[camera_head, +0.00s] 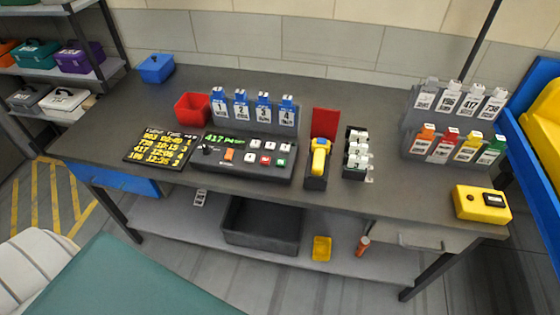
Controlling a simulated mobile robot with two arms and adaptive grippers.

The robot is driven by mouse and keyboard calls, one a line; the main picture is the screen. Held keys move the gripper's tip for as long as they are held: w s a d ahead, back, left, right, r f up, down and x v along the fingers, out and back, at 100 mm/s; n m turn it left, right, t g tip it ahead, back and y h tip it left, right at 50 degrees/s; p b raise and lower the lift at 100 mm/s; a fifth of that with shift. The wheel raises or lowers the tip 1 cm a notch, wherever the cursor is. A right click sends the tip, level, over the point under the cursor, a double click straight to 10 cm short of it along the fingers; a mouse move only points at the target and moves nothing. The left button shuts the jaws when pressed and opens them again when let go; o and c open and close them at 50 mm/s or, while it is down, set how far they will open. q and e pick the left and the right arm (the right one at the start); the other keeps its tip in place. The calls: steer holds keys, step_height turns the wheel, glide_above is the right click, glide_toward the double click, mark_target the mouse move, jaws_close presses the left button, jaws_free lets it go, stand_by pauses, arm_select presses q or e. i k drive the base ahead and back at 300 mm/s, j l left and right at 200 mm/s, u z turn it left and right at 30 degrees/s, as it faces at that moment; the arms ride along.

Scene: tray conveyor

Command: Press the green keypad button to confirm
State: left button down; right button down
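The dark keypad console (215,167) sits on the grey workbench, left of its middle. Its green button (281,162) is at the lower right of the key group. An orange button or switch (229,155) is further left. The console's display (224,140) shows green text that appears to begin with 417. Nothing covers the green button. Neither of my grippers is in view.
A board with yellow text (160,147) lies left of the console. A yellow scanner (320,155) stands in a holder to its right. Numbered blue tags (240,107) and a red bin (193,109) are behind. The bench front beside the yellow box (482,205) is mostly clear.

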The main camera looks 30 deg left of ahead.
mark_target(280, 163)
steer(key=i+l, duration=0.5)
steer(key=i, duration=0.2)
steer(key=i+l+u, duration=0.15)
steer(key=i+u, duration=0.1)
steer(key=u, duration=1.4)
